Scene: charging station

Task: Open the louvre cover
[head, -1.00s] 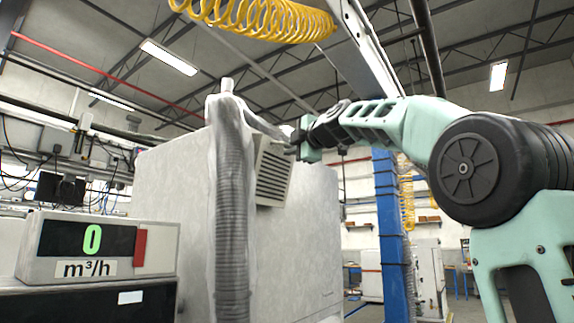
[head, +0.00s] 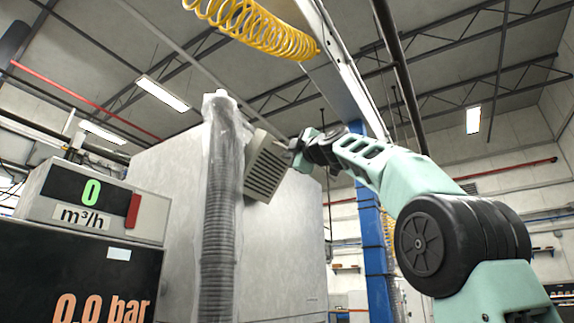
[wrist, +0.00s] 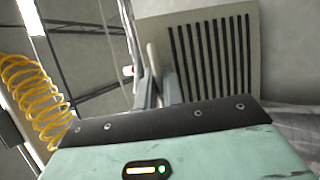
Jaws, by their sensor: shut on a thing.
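The louvre cover (head: 267,168) is a pale beige panel with dark slanted slots. It is tilted against the large grey cabinet, just right of the clear-wrapped hose. My gripper (head: 292,149) is at the upper right edge of the cover in the head view. In the wrist view the cover (wrist: 212,60) fills the upper right, with its slots facing the camera. There my gripper's fingers (wrist: 156,88) are shut on the cover's near left edge. The exact contact is small and partly hidden by the fingers.
The grey cabinet (head: 290,235) stands behind the cover. A corrugated hose in clear wrap (head: 218,220) rises close to the cover's left. A meter box (head: 92,205) stands at the left. A yellow coiled hose (head: 250,28) hangs above, and a blue post (head: 375,245) stands to the right.

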